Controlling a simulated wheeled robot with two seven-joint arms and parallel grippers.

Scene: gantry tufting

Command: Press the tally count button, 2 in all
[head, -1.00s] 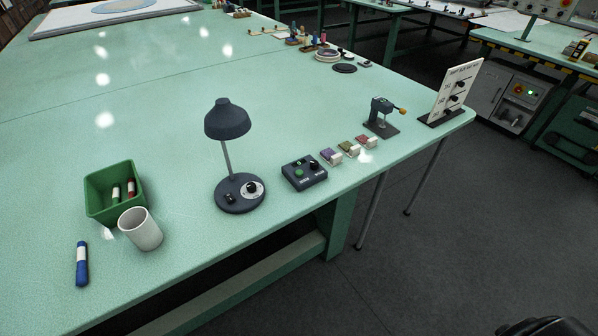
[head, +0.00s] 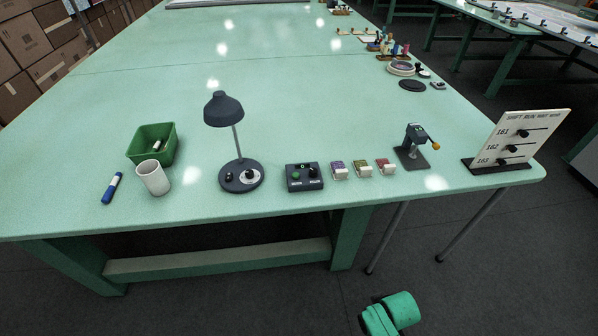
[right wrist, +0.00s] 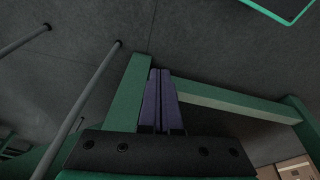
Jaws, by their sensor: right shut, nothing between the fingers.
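The tally counter (head: 304,177) is a dark box on the near part of the green table, right of the lamp. A green button (head: 296,175) shows on its left and a dark knob on its right. My right gripper (right wrist: 160,72) shows in the right wrist view, its two dark fingers together and empty, with floor and table legs beyond it. It is away from the counter. In the head view only a green part of my arm shows at the bottom right. My left gripper is not in view.
A desk lamp (head: 240,176) stands left of the counter. Small coloured blocks (head: 362,170), a dark clamp-like device (head: 413,152) and a sign board (head: 517,138) stand to the right. A white cup (head: 153,178), green bin (head: 152,145) and blue marker (head: 112,187) lie left.

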